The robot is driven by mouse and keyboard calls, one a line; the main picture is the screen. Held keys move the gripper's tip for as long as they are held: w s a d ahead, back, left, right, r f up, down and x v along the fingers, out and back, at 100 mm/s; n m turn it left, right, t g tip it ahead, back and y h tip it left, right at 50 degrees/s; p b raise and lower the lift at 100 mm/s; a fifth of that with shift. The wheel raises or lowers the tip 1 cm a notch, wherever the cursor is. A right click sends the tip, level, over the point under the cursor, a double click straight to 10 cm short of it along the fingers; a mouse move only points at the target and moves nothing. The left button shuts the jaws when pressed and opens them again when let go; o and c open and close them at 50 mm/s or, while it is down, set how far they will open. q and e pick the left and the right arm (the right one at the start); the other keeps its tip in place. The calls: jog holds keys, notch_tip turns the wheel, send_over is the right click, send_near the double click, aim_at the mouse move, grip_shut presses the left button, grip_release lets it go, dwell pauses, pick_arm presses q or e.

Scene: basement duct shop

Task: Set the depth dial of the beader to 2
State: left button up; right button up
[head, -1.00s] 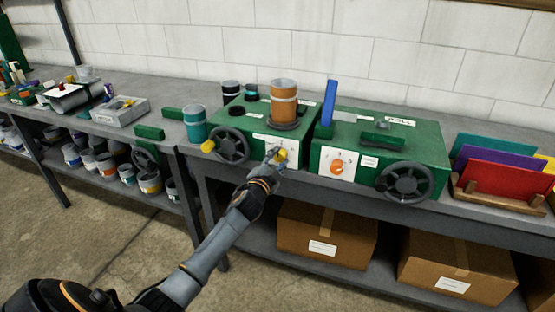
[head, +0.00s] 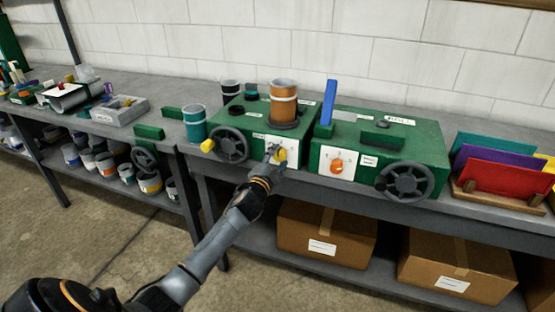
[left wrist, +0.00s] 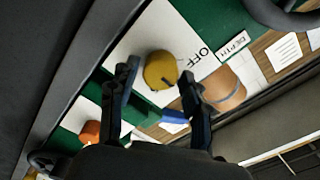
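The beader is the left green machine (head: 256,113). On its front is a white plate with a yellow dial (head: 282,155). In the left wrist view the yellow dial (left wrist: 160,70) shows close up, with "OFF" printed beside it and a "DEPTH" label (left wrist: 233,45) near. My left gripper (head: 275,153) is at the plate. In the left wrist view its two fingers (left wrist: 158,82) stand apart on either side of the dial, with gaps showing; contact is not clear. I cannot read the dial's setting. My right gripper is not in view.
A second green machine (head: 425,143) with an orange dial (head: 337,166) stands to the right. A black handwheel (head: 230,145) is just left of the depth plate. A copper-coloured can (head: 284,98) stands on the beader. Cardboard boxes (head: 325,230) sit on the shelf below.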

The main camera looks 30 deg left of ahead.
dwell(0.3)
pick_arm(q)
jog(key=v, duration=1.2)
jog(key=s+d+f+n+g+h, duration=0.1)
jog(key=s+d+f+g, duration=0.3)
jog(key=f, duration=0.8)
jog(key=s+a+f+n+g, duration=0.15)
jog(key=s+f, duration=0.35)
jog(key=f, duration=0.8)
jog(key=s+d+f+n+g+h, duration=0.1)
jog(key=s+d+f+n+g, duration=0.3)
jog(key=f, duration=0.8)
jog(key=s+d+f+g, duration=0.2)
jog(key=s+f, duration=0.4)
jog(key=s, duration=0.6)
jog(key=s+d+f+g+h, duration=0.1)
jog(key=s+d+f+g, duration=0.1)
jog(key=s+d+f, duration=0.2)
jog(key=s+d+f+n+g+h, duration=0.1)
jog(key=s+d+f+g, duration=0.2)
jog(key=s+f, duration=0.7)
jog(key=shift+s+d+f, duration=0.1)
jog(key=shift+s+d, duration=0.1)
jog(key=shift+s, duration=2.3)
jog(key=shift+s+d, duration=0.2)
jog(key=shift+s, duration=2.25)
